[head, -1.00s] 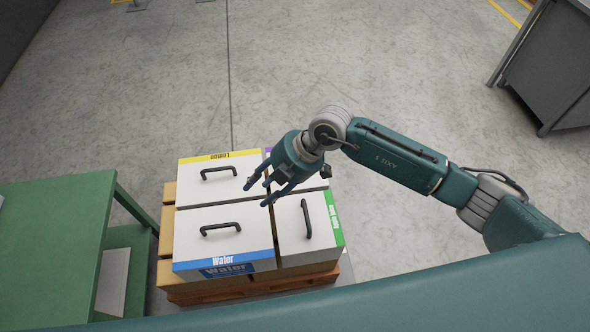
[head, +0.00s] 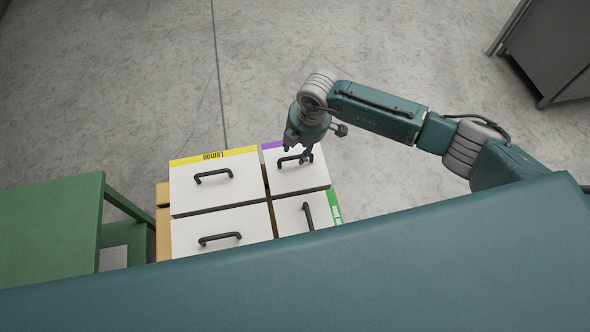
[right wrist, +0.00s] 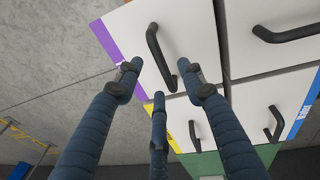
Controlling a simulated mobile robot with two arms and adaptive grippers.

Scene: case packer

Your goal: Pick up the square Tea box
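A white-topped box with a purple edge band (head: 305,181) sits at the back right of the group in the head view; its printed name is not visible. Its black handle (right wrist: 157,52) stands on the top in the right wrist view. My right gripper (head: 304,156) is above this box at the handle. Its three blue fingers are spread, with the handle in the gap between them in the wrist view (right wrist: 158,78). I cannot tell whether they touch it. My left gripper is out of view.
A yellow-banded Lemon box (head: 215,190) is to the left. A white-topped box (head: 215,222) and a green-banded box (head: 290,218) are in front, partly hidden by my body. A green table (head: 50,225) stands at the left.

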